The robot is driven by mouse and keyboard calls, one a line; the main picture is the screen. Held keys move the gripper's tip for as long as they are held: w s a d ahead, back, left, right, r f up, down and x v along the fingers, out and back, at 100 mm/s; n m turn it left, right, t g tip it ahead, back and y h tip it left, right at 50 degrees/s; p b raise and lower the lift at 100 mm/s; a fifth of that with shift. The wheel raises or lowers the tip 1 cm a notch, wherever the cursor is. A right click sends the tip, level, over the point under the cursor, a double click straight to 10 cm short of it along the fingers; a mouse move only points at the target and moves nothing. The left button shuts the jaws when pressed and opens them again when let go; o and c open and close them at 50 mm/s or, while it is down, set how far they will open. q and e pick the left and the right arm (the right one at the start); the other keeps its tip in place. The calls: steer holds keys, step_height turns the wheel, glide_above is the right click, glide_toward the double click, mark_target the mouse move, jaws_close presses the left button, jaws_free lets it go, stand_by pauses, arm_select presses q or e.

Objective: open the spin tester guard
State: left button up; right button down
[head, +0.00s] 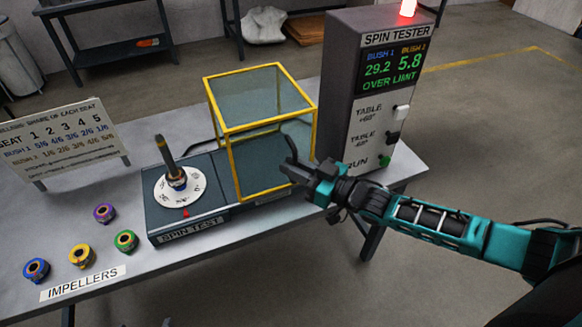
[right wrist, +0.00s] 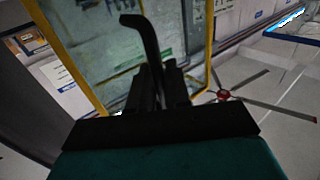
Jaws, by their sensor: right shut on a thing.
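The spin tester guard (head: 217,116) is a clear box with a yellow frame. It stands to the right of the white numbered turntable (head: 196,186), which is uncovered. My right gripper (head: 298,170) is at the guard's near right side, shut on its dark handle; the exact grip is hard to make out. In the right wrist view the guard's yellow frame (right wrist: 208,50) fills the upper middle, with a dark curved piece in front of it. My right gripper (right wrist: 160,82) shows there with its fingers close together. My left gripper is out of view.
The spin tester column (head: 345,110) stands right of the guard, with a lit red lamp (head: 407,8) and an OVER LIMIT screen. Several impellers (head: 81,256) sit at the table's front left. A sign (head: 65,140) stands at the back left.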

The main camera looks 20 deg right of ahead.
steer(key=c, duration=1.3)
jaws_free()
steer(key=shift+c, duration=0.2)
steer(key=shift+s, duration=0.1)
steer(key=p+v, duration=0.1)
steer(key=v, duration=1.2)
steer(key=s+a+f+m+g+h, duration=0.4)
steer(key=s+a+f+h, duration=0.3)
steer(key=a+f+h, duration=0.1)
steer(key=shift+s+a+f, duration=0.3)
steer(key=shift+a+f, duration=0.45)
steer(key=shift+a, duration=0.25)
